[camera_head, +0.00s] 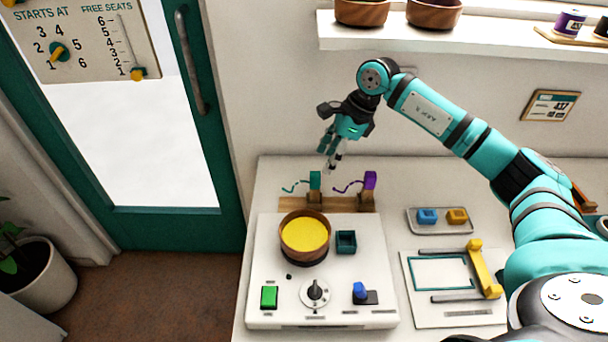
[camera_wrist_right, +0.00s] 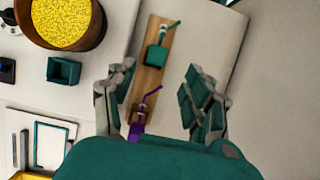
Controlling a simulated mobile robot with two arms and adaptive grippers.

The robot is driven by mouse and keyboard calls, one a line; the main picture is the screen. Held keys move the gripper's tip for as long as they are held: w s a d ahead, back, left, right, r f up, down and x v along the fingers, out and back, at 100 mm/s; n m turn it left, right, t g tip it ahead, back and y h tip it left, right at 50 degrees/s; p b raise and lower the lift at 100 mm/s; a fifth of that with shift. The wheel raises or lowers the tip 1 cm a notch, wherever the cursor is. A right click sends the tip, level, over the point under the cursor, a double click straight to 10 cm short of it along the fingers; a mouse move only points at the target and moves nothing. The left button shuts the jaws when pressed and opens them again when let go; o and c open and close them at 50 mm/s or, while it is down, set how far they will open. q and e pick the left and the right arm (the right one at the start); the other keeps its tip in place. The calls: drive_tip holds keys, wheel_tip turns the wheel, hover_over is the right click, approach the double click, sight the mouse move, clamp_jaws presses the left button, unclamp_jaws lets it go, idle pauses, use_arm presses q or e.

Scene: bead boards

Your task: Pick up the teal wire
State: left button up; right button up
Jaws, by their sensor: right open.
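The teal wire (camera_head: 294,187) is a thin wavy strand sticking out to the left from a teal block (camera_head: 315,181) on a wooden rack at the back of the table. In the right wrist view the teal block (camera_wrist_right: 156,57) and its wire (camera_wrist_right: 173,28) lie beyond the fingertips. My right gripper (camera_head: 332,162) is open and empty, above and slightly right of the teal block. In the right wrist view its fingers (camera_wrist_right: 160,100) are spread wide, with part of the rack between them. My left gripper is not in view.
A purple block (camera_head: 370,180) with a purple wire stands right of the teal one on the wooden rack (camera_head: 342,204). In front are a bowl of yellow beads (camera_head: 304,212), a small teal box (camera_head: 346,242) and a control panel. A tray (camera_head: 441,228) holds blue and orange blocks.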

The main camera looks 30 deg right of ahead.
sight(315, 174)
drive_tip(key=a+f+p, duration=0.1)
drive_tip(key=a+f, duration=0.1)
drive_tip(key=f, duration=0.1)
drive_tip(key=shift+f+p, duration=0.1)
drive_tip(key=shift+p, duration=0.25)
drive_tip(key=x, duration=0.2)
drive_tip(key=shift+w+a+f+p, duration=0.15)
drive_tip(key=shift+w+f+p, duration=0.05)
drive_tip(key=shift+f+p, duration=0.1)
drive_tip(key=shift+w+a+f, duration=0.1)
drive_tip(key=shift+f, duration=0.25)
drive_tip(key=c, duration=0.7)
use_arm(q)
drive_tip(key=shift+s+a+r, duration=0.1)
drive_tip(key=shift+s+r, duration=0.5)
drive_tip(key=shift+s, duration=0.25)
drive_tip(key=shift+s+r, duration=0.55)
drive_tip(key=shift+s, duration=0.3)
use_arm(e)
clamp_jaws()
